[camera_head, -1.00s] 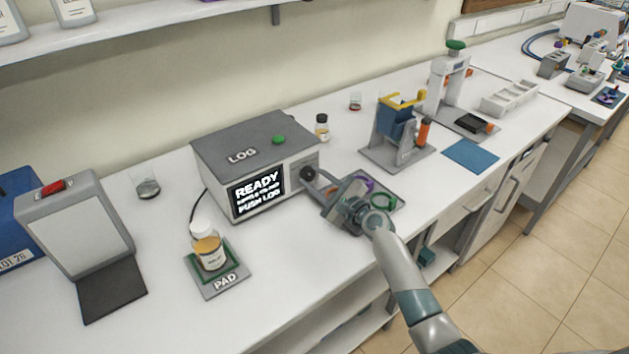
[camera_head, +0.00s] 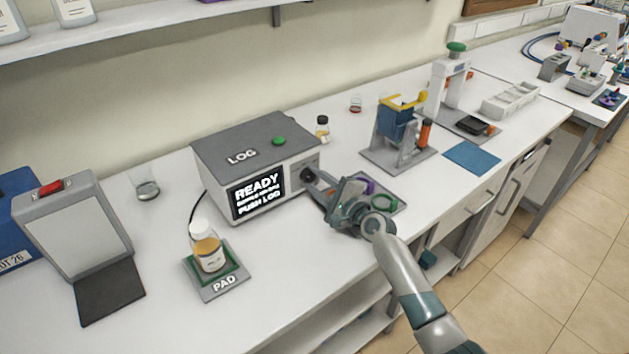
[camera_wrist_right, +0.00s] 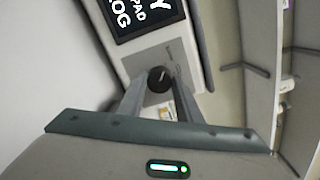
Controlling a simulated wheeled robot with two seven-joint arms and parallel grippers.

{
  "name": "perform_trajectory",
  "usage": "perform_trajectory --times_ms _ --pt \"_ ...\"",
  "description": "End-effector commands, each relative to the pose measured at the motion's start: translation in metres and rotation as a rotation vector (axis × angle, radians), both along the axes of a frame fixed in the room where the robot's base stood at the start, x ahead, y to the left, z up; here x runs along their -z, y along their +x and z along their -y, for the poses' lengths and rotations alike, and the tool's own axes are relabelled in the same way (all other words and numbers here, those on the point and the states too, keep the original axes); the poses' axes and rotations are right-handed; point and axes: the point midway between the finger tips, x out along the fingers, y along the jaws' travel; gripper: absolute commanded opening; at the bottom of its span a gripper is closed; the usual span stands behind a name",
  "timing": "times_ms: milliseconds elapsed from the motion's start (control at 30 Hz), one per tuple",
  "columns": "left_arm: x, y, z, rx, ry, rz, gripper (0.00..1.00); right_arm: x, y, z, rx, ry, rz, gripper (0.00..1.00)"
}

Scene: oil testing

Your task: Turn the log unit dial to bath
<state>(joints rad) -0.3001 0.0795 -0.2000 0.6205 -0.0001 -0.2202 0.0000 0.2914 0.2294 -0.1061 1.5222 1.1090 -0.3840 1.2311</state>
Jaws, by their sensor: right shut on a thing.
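The log unit (camera_head: 262,150) is a grey and white box marked LOG, with a green button on top and a screen (camera_head: 258,193) that reads READY and PUSH LOG. Its black round dial (camera_head: 308,175) is at the right end of the front face. In the right wrist view the dial (camera_wrist_right: 159,79) sits between my fingertips, with a light pointer mark. My right gripper (camera_head: 318,184) is shut on the dial, reaching it from the front right. The small labels around the dial are too small to read. My left gripper is not in view.
A bottle of amber liquid (camera_head: 207,248) stands on the PAD (camera_head: 222,286) in front of the unit. A tray with coloured rings (camera_head: 393,201) lies partly behind my right wrist. A small bottle (camera_head: 322,127) stands behind the unit.

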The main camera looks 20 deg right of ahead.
Motion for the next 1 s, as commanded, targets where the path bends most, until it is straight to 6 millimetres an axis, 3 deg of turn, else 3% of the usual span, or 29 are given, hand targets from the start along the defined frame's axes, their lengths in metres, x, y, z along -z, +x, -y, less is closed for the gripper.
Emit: perform_trajectory --times_ms 100,133,200,667,1000 --pt "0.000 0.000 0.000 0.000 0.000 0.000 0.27 0.001 0.000 0.000 -0.001 -0.002 -0.002 0.09" --pt "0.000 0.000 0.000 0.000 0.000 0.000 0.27 0.001 0.000 0.000 -0.001 -0.002 -0.002 0.39" --pt "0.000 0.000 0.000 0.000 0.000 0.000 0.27 0.001 0.000 0.000 -0.001 -0.002 -0.002 0.50" --pt "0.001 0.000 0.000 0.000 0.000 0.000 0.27 0.001 -0.006 0.002 0.000 -0.001 -0.001 0.50" --pt "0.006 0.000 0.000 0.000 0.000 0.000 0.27 0.001 -0.047 0.019 0.000 -0.001 -0.001 0.50"
